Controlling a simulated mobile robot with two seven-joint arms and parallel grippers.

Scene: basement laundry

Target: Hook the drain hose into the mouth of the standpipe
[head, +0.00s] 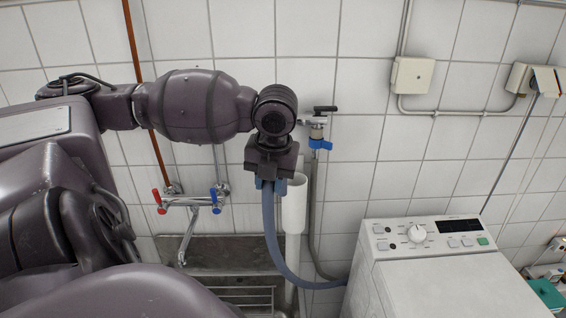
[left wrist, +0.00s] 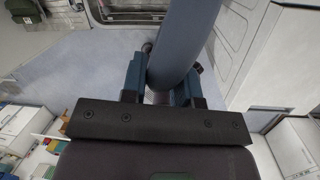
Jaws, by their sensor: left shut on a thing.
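The blue-grey drain hose (head: 269,225) hangs from my left gripper (head: 269,184) and curves down and right behind the washing machine. The gripper is shut on the hose; in the left wrist view the hose (left wrist: 182,45) runs between the two fingers (left wrist: 160,92). The white standpipe (head: 294,208) stands upright against the wall, just right of the gripper and hose. Its mouth is close to the gripper's right side and partly hidden by it. The hose's end and any hook are hidden behind the gripper, so I cannot tell whether it touches the pipe. My right gripper is not in view.
A tap with a blue fitting (head: 320,144) and a thin grey hose (head: 313,210) are right of the standpipe. The washing machine (head: 440,280) stands at lower right. A mixer tap (head: 190,203) hangs over a metal sink (head: 225,252) at left.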

